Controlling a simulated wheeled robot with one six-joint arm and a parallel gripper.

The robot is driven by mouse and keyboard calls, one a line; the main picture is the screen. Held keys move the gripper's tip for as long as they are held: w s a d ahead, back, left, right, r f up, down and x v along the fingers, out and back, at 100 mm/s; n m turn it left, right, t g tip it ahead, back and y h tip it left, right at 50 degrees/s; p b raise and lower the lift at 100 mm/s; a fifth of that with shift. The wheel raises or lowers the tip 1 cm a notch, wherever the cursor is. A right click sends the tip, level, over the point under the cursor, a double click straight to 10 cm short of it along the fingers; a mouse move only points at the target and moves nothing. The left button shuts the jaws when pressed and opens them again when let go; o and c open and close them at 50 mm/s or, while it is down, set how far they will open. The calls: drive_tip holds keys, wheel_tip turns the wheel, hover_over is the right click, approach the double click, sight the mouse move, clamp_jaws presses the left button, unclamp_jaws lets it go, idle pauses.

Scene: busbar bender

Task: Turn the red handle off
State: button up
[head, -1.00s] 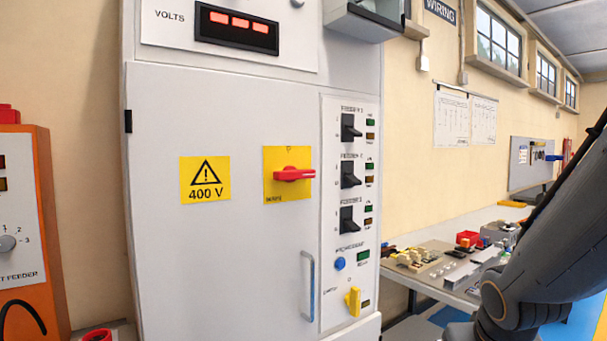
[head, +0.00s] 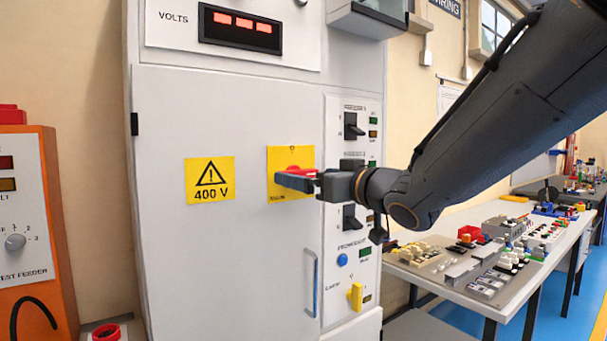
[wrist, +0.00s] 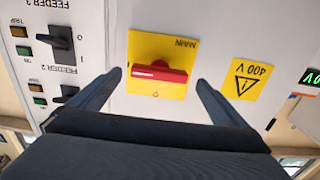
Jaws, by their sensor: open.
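The red handle (wrist: 158,73) lies horizontal on its yellow plate (wrist: 150,50), marked MAIN, on the grey cabinet door. The wrist view shows it upside down. My gripper (wrist: 159,80) is open, with one finger to each side of the handle's ends. I see no contact with the handle. In the head view my gripper (head: 298,181) is in front of the yellow plate (head: 303,157) and covers most of the handle, leaving a red strip (head: 293,168) above the fingers.
A 400 V warning sign (head: 210,180) is left of the plate. Black feeder switches (head: 352,127) stand on a panel to the right, close to my wrist. A door pull (head: 311,283) and a yellow switch (head: 355,296) are below. A workbench (head: 455,293) holds parts at right.

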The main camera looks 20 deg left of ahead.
sight(303, 175)
drive_tip(key=shift+x, duration=1.6)
drive_tip(key=c, duration=1.5)
drive_tip(key=shift+a, duration=0.1)
